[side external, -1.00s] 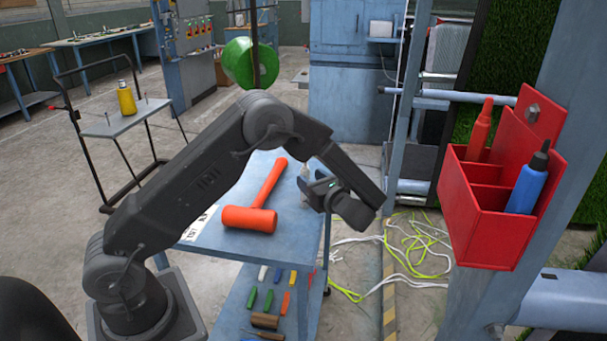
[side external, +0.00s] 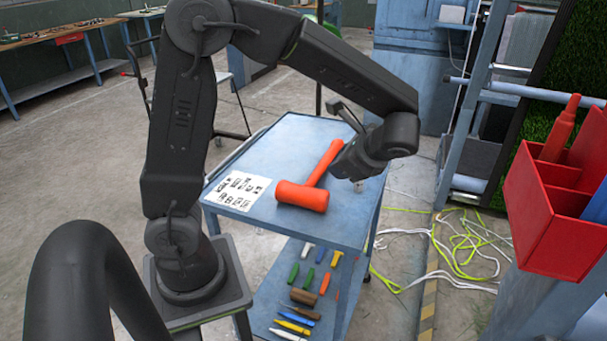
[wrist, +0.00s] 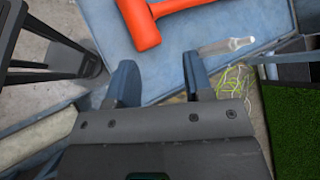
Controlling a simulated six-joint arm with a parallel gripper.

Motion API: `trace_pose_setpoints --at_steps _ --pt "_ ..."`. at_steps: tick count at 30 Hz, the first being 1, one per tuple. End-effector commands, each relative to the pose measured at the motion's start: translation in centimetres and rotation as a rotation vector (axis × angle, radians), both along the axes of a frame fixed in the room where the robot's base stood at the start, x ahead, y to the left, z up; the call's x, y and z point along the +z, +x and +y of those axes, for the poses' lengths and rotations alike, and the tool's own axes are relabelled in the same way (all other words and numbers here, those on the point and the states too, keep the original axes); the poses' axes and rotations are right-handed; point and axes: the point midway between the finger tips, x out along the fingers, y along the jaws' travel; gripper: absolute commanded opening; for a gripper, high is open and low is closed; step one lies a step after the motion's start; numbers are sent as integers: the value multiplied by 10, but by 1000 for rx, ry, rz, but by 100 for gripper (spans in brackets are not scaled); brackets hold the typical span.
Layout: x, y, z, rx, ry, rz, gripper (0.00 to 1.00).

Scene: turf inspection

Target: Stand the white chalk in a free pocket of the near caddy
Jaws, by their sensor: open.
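The white chalk (wrist: 227,46), a pale, bottle-like piece with a narrow tip, is at the edge of the blue cart top in the wrist view. In the side view my gripper (side external: 338,142) is over the cart near the hammer and mostly hides the chalk. The near red caddy (side external: 537,225) hangs at the right, partly cut off. It holds a red bottle (side external: 559,135) and a blue one (side external: 597,205); a front-left pocket looks empty.
An orange mallet (side external: 302,195) lies on the cart top (side external: 262,160) beside my gripper, with a printed sheet (side external: 238,190) to its left. Several coloured pieces lie on the lower shelf (side external: 270,305). Green and white cords (side external: 465,245) lie on the floor below the caddy.

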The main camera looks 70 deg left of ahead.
Motion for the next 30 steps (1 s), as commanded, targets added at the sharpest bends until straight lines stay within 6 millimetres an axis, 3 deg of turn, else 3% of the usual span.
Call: trace_pose_setpoints --at_steps 6,15,21,30 --pt "27 -61 -26 218 -335 -339 47" --pt "47 -118 -70 530 -764 -764 47" --pt "53 -132 -84 646 -916 -901 47" --pt "54 -134 -86 667 -942 -921 47"
